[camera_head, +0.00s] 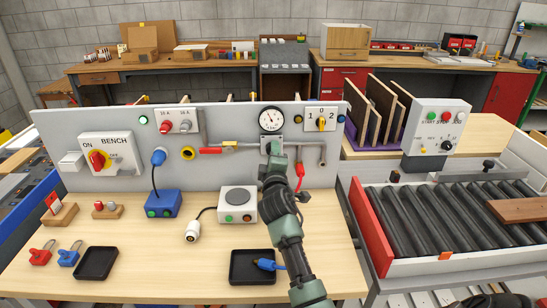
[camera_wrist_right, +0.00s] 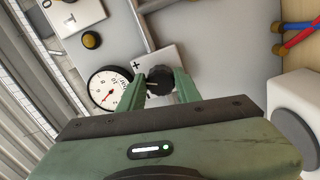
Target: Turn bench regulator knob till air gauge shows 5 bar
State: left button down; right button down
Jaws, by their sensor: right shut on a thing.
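The round white air gauge (camera_head: 271,120) is mounted at the top middle of the bench's grey back panel. It also shows in the right wrist view (camera_wrist_right: 108,88), tilted, with a red needle; I cannot read its value surely. The black regulator knob (camera_wrist_right: 158,82) sits beside the gauge on a light plate with a plus mark. My right gripper (camera_head: 273,148) reaches up to the panel just below the gauge and is shut on the knob, one finger on each side. In the head view the gripper hides the knob. My left gripper is not in view.
Pipes with a red-handled valve (camera_head: 210,151) run left of the gripper. A red hose fitting (camera_head: 299,172) hangs close on its right. A switch box (camera_head: 321,119) is right of the gauge. A white box (camera_head: 237,205) and a black tray (camera_head: 246,275) stand on the bench below.

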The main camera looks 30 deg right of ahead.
jog(key=shift+f+m, duration=0.2)
jog(key=shift+m, duration=0.4)
jog(key=c, duration=1)
grip_release()
jog(key=shift+c, duration=0.2)
jog(key=shift+o, duration=0.2)
jog(key=shift+s+r, duration=0.1)
jog(key=b+v, duration=0.1)
jog(key=v, duration=0.6)
jog(key=shift+s+a, duration=0.25)
jog(key=shift+s, duration=0.05)
